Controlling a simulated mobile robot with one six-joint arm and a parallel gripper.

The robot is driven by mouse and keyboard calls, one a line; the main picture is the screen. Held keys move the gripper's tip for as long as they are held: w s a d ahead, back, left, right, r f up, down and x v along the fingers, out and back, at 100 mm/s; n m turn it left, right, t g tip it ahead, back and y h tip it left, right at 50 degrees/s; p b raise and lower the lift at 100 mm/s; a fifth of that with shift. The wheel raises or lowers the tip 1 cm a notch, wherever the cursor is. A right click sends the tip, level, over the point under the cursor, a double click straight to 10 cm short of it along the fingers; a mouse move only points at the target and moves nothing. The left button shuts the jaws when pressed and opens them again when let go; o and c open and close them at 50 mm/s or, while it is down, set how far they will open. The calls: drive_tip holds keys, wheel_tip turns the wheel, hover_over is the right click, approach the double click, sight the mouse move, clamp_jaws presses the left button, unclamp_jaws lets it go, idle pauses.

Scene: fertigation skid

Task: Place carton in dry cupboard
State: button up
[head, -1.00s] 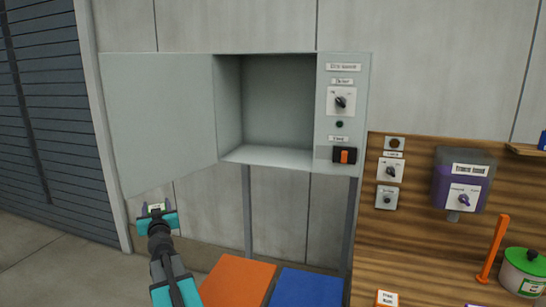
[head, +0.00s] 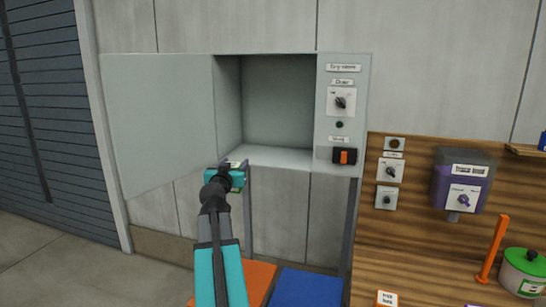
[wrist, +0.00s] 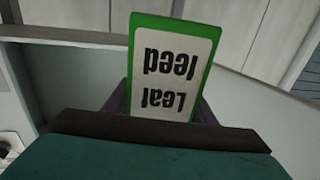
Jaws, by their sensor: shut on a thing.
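My gripper (head: 240,166) is at the front lower edge of the open dry cupboard (head: 268,157), near its left side in the head view. In the wrist view my gripper (wrist: 160,115) is shut on a green carton (wrist: 136,40) with a white label reading "Leaf feed", upside down in that picture. The carton is mostly hidden behind my gripper in the head view. The cupboard's door (head: 160,115) stands wide open to the left. The visible inside of the cupboard is empty.
The cupboard's control panel (head: 342,110), with a dial and an orange switch, is right of the opening. An orange block (head: 262,277) and a blue block (head: 306,288) are below. A wooden bench (head: 440,265) stands at the right with a purple hopper (head: 462,183) and a green-lidded pot (head: 522,272).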

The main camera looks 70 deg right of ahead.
drive_tip(key=s+d+r+m+g, duration=0.2)
drive_tip(key=s+d+r+g, duration=0.1)
drive_tip(key=s+r, duration=0.8)
drive_tip(key=s, duration=0.4)
drive_tip(key=shift+d+h, duration=0.3)
drive_tip(key=shift+d, duration=0.1)
drive_tip(key=w+d+p, duration=0.2)
drive_tip(key=d, duration=0.5)
drive_tip(key=w+d+f+p, duration=0.1)
drive_tip(key=w+d+p, duration=0.2)
drive_tip(key=d, duration=0.5)
drive_tip(key=shift+f, duration=0.3)
